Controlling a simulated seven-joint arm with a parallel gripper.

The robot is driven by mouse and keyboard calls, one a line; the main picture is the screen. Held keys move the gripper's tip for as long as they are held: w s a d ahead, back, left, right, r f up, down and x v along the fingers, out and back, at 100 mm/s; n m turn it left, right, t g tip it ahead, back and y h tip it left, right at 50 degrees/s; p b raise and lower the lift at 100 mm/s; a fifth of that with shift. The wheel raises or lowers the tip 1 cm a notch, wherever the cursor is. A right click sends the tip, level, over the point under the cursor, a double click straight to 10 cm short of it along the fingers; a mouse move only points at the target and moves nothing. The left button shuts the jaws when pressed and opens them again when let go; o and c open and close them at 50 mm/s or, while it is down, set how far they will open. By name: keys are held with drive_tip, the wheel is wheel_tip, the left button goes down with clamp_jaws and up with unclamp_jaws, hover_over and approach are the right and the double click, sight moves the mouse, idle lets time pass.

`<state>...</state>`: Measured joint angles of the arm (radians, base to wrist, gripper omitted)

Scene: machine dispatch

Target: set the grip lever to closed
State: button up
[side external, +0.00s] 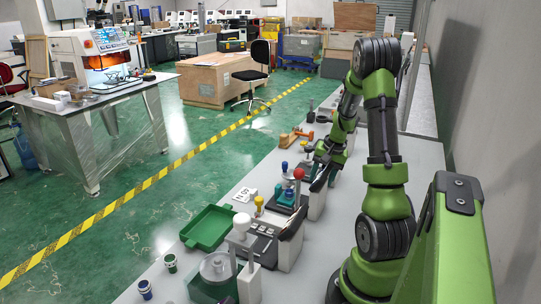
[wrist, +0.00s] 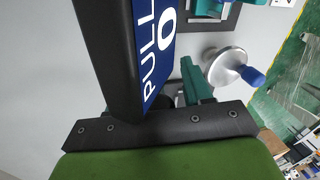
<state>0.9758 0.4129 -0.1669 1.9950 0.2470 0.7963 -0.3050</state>
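Several small machines with coloured knobs stand on the grey bench in the side external view, but I cannot tell which part is the grip lever. One has a red ball knob (side external: 299,174), with a blue knob (side external: 285,165) close by. My gripper (side external: 322,158) is low beside these machines, toward the far side; its fingertips are hidden and its opening cannot be made out. In the wrist view, a dark panel with a blue "PULL" label (wrist: 160,50) crosses close in front. A silver disc (wrist: 224,68) with a blue knob (wrist: 252,76) lies to its right.
A green tray (side external: 208,228) and two small cups (side external: 170,263) stand near the bench's left edge. A white-topped post (side external: 241,222) and a yellow knob (side external: 259,203) stand nearer the camera. An orange-brown tool (side external: 296,136) lies farther along the bench.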

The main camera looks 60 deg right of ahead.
drive_tip(key=v, duration=1.7)
